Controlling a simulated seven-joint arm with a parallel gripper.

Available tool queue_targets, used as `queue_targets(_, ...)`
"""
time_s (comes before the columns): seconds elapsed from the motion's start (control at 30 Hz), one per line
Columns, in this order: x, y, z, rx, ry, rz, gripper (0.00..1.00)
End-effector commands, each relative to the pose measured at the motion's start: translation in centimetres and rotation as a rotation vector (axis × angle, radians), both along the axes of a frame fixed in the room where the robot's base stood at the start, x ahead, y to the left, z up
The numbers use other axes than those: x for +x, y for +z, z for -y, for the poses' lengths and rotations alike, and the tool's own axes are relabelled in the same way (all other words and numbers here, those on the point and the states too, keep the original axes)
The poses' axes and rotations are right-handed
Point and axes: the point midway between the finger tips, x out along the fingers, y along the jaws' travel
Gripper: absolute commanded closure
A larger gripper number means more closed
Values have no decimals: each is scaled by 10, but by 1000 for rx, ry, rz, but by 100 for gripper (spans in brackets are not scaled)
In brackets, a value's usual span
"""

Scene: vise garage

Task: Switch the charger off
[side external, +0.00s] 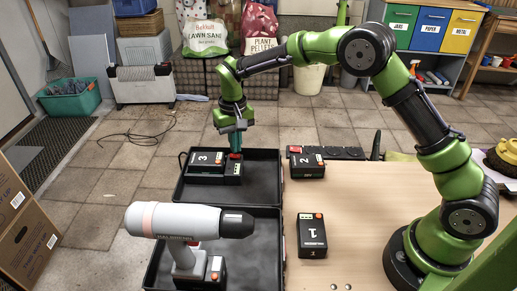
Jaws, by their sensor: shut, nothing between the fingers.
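The charger (233,181) is a black block in the far black tray, with a small light label on its front right. Battery 3 (205,161) sits on its left part, and a dark cable shows at the left end. My gripper (235,154) points down with shut, empty fingers at the charger's right end. A bit of red shows near the fingertips. The fingers hide most of that spot, so I cannot tell whether they touch the charger or how its switch stands.
A drill (185,221) stands in the near tray (268,262). Battery 1 (312,236) and battery 2 (308,166) lie on the wooden bench (355,195). A dark power strip (340,153) with a red switch lies behind battery 2. The bench middle is clear.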

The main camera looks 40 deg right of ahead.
Motion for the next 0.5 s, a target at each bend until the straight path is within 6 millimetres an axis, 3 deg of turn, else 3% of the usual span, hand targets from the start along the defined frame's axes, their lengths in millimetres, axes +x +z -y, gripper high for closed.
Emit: queue_targets(0.5,0,43,0,-1,-1,2,100)
